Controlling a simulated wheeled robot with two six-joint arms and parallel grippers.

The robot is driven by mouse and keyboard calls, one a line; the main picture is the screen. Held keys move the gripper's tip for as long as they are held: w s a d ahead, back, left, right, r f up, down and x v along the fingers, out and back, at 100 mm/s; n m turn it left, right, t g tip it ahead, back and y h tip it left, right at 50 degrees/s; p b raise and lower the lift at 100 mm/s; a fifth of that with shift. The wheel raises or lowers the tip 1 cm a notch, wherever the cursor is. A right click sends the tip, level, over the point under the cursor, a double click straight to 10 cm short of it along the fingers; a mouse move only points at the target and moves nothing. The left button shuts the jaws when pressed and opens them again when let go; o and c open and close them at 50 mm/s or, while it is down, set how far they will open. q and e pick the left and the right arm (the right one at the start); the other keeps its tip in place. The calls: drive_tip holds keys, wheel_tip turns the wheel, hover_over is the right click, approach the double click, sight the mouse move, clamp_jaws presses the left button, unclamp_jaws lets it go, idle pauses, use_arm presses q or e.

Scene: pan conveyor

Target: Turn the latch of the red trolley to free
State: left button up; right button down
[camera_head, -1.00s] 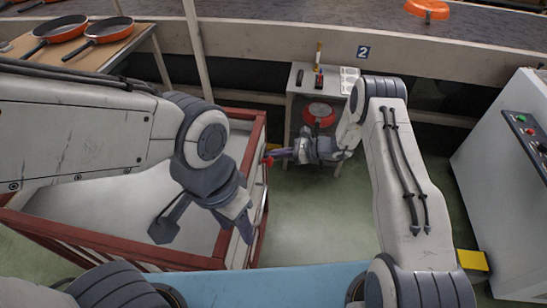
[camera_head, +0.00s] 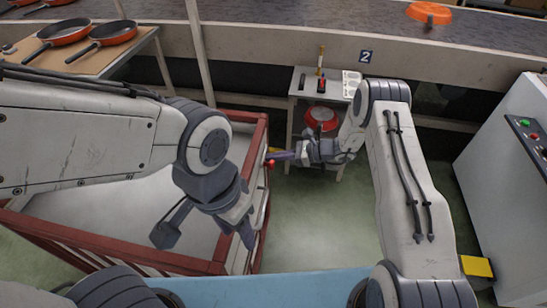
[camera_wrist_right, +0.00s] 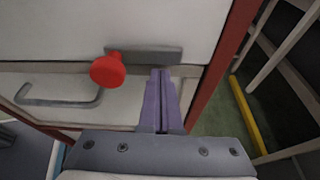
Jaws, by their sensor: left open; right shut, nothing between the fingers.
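The red trolley (camera_head: 190,262) has a red frame and pale panels and stands at the left. Its latch is a round red knob (camera_wrist_right: 108,71) with a grey bar (camera_wrist_right: 150,55) lying roughly level across the panel's top edge. The knob also shows in the head view (camera_head: 270,163). My right gripper (camera_wrist_right: 160,73) is shut and empty. Its purple fingertips are just below the bar's right part, right of the knob; I cannot tell if they touch. In the head view my right gripper (camera_head: 276,156) points left at the latch. My left gripper (camera_head: 245,237) hangs at the trolley's near right side, its fingers partly unclear.
A grey U-shaped handle (camera_wrist_right: 62,98) is on the panel left of the knob. A white control cabinet (camera_head: 505,190) stands right. Green floor (camera_head: 320,220) is clear between.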

use_arm(q)
wheel_tip(320, 180, down, 2)
drive_tip(key=shift+f+b, duration=0.2)
drive_tip(key=shift+b, duration=0.5)
use_arm(e)
drive_tip(key=s+d, duration=0.2)
drive_tip(key=d, duration=0.7)
drive_tip(key=shift+s, duration=0.25)
